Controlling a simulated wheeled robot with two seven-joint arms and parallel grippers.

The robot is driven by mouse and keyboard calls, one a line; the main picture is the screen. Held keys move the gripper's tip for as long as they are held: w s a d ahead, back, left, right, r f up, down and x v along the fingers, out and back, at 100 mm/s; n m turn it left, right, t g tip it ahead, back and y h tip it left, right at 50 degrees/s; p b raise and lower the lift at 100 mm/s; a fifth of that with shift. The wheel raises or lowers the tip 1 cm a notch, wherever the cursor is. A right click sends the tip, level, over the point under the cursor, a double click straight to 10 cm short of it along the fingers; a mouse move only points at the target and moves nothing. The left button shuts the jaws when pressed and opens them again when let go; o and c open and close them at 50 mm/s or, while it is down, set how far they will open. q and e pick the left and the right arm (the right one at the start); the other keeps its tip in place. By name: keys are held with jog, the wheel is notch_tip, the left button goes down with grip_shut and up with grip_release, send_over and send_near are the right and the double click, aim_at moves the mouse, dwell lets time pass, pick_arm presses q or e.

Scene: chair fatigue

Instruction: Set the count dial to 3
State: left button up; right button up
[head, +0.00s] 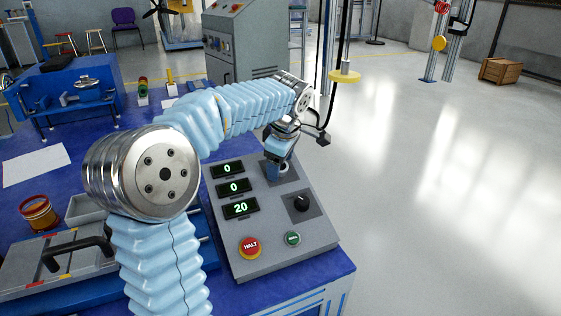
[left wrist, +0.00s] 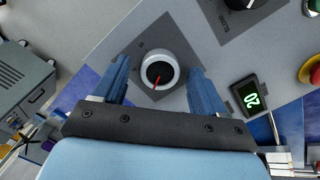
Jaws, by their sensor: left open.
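The grey control panel (head: 275,250) carries two dials. One dial has a pale rim, a dark face and a red pointer; it sits between my fingers in the left wrist view (left wrist: 160,68) and is partly hidden in the head view (head: 284,169). My left gripper (head: 276,168) is over this dial, open, with one blue finger on each side; contact is not clear. The second dial is black (head: 302,203), nearer the front of the panel. I cannot tell by label which is the count dial. My right gripper is not in view.
Three displays show 0 (head: 227,170), 0 (head: 234,187) and 20 (head: 240,208). A red HALT button (head: 249,246) and a green button (head: 292,238) sit at the panel's front. A case with a black handle (head: 75,252) lies left on the blue table.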

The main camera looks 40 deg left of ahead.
pick_arm(q)
jog(key=p+v, duration=0.3)
jog(key=v, duration=1.1)
jog(key=shift+p, duration=0.3)
